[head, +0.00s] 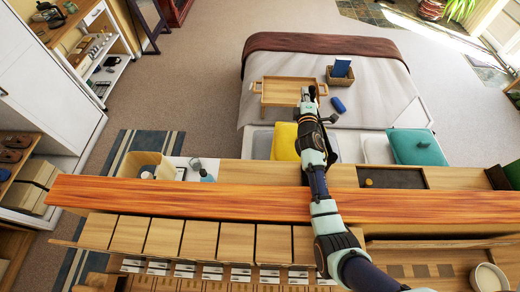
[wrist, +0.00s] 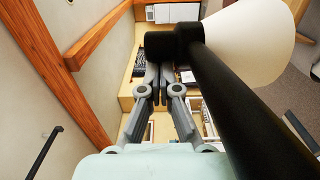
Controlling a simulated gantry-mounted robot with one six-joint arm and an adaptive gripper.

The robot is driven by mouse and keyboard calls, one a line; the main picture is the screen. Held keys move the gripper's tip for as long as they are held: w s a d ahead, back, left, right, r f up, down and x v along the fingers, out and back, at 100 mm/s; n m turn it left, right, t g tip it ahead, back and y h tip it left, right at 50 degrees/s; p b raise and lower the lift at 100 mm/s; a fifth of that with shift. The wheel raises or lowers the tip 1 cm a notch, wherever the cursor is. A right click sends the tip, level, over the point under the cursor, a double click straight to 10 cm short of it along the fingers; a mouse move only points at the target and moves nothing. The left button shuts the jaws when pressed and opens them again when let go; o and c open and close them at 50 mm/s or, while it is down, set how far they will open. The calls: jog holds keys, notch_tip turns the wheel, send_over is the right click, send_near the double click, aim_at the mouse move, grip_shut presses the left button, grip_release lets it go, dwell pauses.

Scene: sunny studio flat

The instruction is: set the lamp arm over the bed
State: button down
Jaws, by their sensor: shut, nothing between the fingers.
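The lamp shows large and close in the wrist view. Its thick black arm (wrist: 235,100) slants from the lower right up to a dark rounded end, with a cream shade (wrist: 245,38) beside it. My gripper (wrist: 152,78) is shut and empty, its fingertips close to that dark end; I cannot tell whether they touch. In the head view my gripper (head: 309,93) is stretched out over the near part of the bed (head: 388,62), beside a wooden tray (head: 284,105). I cannot make out the lamp clearly there, as my arm covers much of that area.
A yellow pillow (head: 285,142) and a teal pillow (head: 416,147) lie at the bed's near end. A basket (head: 340,77) and a blue roll (head: 338,105) are on the bed. Open carpet (head: 215,75) lies left.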

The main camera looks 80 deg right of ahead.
jog(key=a, duration=1.2)
jog(key=w+d+f+m+g+y+b, duration=0.1)
jog(key=w+d+f+m+g+y, duration=0.15)
jog(key=w+d+f+g, duration=0.35)
jog(key=w+a+r+m+g, duration=0.4)
jog(key=w+r+m+g, duration=0.1)
jog(key=r, duration=0.1)
jog(key=s+a+x, duration=0.1)
jog(key=s+x, duration=0.1)
jog(key=x, duration=1.1)
jog(key=shift+s+f, duration=0.2)
jog(key=shift+s, duration=0.2)
jog(key=shift+n, duration=0.25)
